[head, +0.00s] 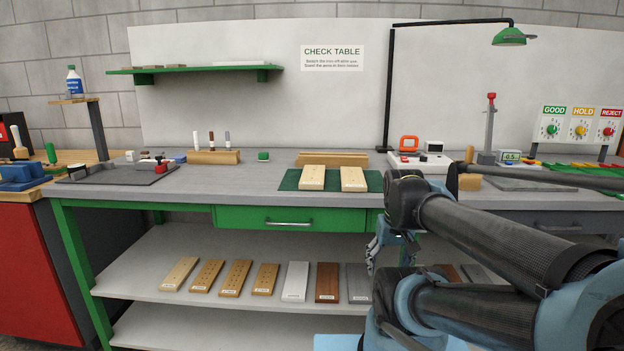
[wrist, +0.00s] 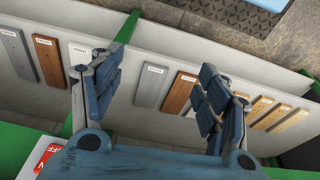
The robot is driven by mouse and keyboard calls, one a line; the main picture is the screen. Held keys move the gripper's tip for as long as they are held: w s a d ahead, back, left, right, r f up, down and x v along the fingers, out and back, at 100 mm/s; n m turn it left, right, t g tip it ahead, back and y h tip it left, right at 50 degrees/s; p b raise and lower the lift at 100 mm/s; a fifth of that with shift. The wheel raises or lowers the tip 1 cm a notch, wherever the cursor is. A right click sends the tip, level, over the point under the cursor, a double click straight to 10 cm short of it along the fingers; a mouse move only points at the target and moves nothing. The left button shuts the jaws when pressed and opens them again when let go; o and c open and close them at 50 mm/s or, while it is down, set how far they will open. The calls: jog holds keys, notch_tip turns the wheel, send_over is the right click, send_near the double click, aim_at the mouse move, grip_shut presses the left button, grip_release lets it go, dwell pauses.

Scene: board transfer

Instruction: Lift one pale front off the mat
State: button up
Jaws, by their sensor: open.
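Two pale fronts lie side by side on the green mat (head: 290,181) on the bench top. The left pale front (head: 312,178) and the right pale front (head: 353,179) each carry a small label. My gripper (head: 378,250) hangs in front of the bench, below the bench top and to the right of the mat, partly hidden by my arm. In the wrist view my gripper (wrist: 155,92) is open, its two blue fingers wide apart with nothing held between them. The mat does not show in the wrist view.
A lower shelf (head: 225,290) holds several boards, wooden, white, grey and brown; a grey board (wrist: 151,85) shows beyond my fingers. A green drawer (head: 287,220) with a handle is under the bench top. A wooden block (head: 332,158) stands behind the mat.

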jog(key=shift+o, duration=0.8)
jog(key=w+a+r, duration=0.1)
jog(key=w+r, duration=0.5)
jog(key=r, duration=0.2)
jog(key=shift+r, duration=0.25)
jog(key=shift+g, duration=0.6)
jog(key=w+a+r, duration=0.2)
jog(key=w+r, duration=0.1)
jog(key=r, duration=0.1)
jog(key=w+a+r, duration=0.1)
jog(key=w+r, duration=0.3)
jog(key=w+a+r, duration=0.2)
jog(key=w+r, duration=0.2)
jog(key=shift+a+r, duration=0.3)
jog(key=shift+a, duration=0.05)
jog(key=w+a+r+g, duration=0.1)
jog(key=w+a+r, duration=1)
jog(key=w+a, duration=0.4)
send_over(313, 174)
jog(key=w, duration=0.1)
jog(key=shift+m, duration=0.4)
notch_tip(313, 174, down, 11)
jog(key=shift+a+r, duration=0.1)
jog(key=shift+s+f, duration=0.15)
jog(key=shift+f, duration=1.25)
jog(key=shift+s+f, duration=0.1)
jog(key=shift+f, duration=1.25)
jog(key=shift+c, duration=0.2)
jog(key=c, duration=1.3)
